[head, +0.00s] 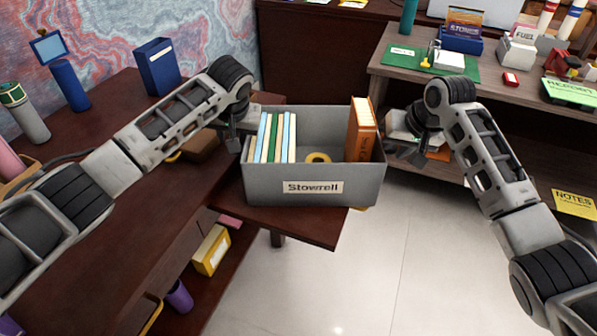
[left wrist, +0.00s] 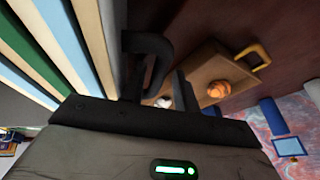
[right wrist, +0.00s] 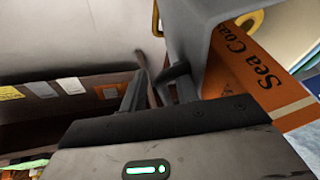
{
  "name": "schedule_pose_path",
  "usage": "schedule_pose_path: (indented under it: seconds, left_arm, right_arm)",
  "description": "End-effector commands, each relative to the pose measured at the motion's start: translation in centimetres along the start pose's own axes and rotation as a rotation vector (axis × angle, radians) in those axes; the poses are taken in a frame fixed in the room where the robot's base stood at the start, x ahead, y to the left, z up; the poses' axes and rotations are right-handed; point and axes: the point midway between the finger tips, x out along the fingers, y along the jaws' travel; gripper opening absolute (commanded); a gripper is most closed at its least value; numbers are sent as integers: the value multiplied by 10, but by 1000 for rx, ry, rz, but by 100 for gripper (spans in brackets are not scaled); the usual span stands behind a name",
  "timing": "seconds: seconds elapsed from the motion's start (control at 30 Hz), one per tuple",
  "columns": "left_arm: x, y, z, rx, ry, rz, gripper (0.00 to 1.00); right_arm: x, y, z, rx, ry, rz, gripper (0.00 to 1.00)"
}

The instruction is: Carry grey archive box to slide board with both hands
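The grey archive box (head: 265,190), labelled Stowrell, is upright in the middle of the head view. It holds several upright pale, blue and green books (head: 272,137), an orange book (head: 361,135) and a yellow ring (head: 318,157). A dark red-brown board (head: 290,228) juts out below it; I cannot tell whether the box touches it. My left gripper (left wrist: 160,88) is at the box's left side, beside a dark curved, handle-like part (left wrist: 150,45). My right gripper (right wrist: 158,95) is at the right side, by a similar part. Both grippers' fingers are apart, but their hold is unclear.
The dark desk (head: 130,215) on the left bears a blue binder (head: 157,66) and a blue cylinder (head: 69,85). A grey-brown table (head: 390,68) at the back right holds a green mat (head: 405,52) and several small items. White floor (head: 400,270) lies open at front right.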

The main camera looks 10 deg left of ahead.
Motion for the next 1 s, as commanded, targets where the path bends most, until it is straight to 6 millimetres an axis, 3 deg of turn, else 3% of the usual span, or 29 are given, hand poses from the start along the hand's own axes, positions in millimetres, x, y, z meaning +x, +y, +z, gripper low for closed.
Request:
schedule_pose_path:
  seconds: [0.27,0.7,0.87,1.0]
  left_arm:
    - [-13,5,-2,4,8,13,34]
    - [-74,3,-2,4,7,10,34]
    - [-81,2,-1,2,3,5,34]
    - [-81,1,0,1,1,2,34]
  right_arm:
    - [-2,-6,-2,-5,8,-14,34]
    - [-3,-8,-3,-5,10,-17,34]
    - [-6,-6,-3,-4,9,-14,34]
    - [-24,-5,-3,-6,11,-13,34]
